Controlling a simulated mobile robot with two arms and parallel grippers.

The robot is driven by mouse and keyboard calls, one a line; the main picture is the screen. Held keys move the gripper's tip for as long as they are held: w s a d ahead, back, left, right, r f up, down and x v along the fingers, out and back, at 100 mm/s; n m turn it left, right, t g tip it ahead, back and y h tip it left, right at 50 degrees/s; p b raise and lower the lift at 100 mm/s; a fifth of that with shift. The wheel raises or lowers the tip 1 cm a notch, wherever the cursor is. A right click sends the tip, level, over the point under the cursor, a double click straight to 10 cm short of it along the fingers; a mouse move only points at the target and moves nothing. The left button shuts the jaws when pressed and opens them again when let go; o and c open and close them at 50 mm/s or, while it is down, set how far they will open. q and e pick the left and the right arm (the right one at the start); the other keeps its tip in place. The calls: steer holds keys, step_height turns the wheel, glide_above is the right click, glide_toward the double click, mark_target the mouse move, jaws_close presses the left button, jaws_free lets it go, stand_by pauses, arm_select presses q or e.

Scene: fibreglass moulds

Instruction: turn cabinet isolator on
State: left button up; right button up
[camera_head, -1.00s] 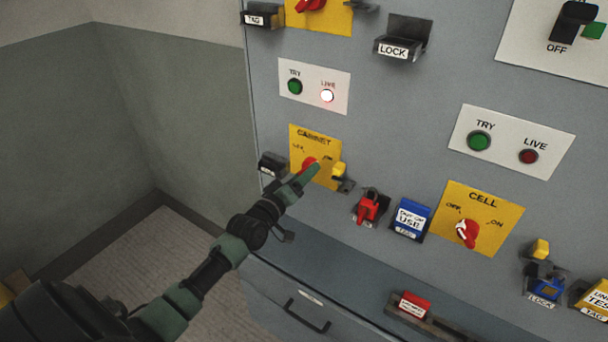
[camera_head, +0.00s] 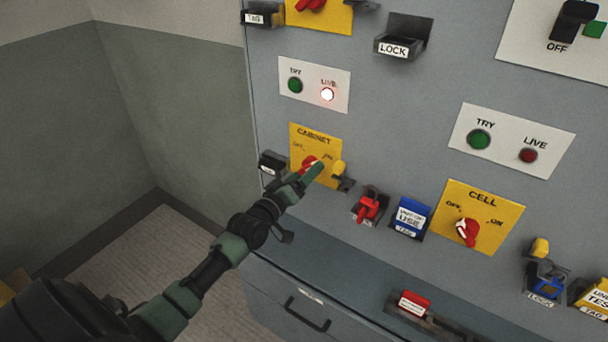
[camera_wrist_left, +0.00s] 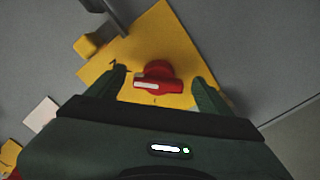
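The cabinet isolator is a red rotary knob (camera_head: 308,162) on a yellow plate marked CABINET (camera_head: 315,140), with OFF on the left and ON on the right. My left gripper (camera_head: 317,170) is at the knob and partly hides it in the head view. In the left wrist view, the gripper (camera_wrist_left: 159,75) is open, one finger on each side of the red knob (camera_wrist_left: 160,84), with gaps visible. The knob's white-marked end points left in that view. The LIVE lamp (camera_head: 327,95) above the plate is lit. My right gripper is not in view.
A black holder (camera_head: 271,164) is at the plate's left. A red padlock (camera_head: 369,206) and a blue tag (camera_head: 410,217) are to the right. The CELL isolator (camera_head: 468,232) is farther right.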

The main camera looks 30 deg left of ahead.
arm_select(q)
steer(key=s+b, duration=0.1)
steer(key=s, duration=0.7)
steer(key=shift+w+a, duration=0.1)
stand_by(0.4)
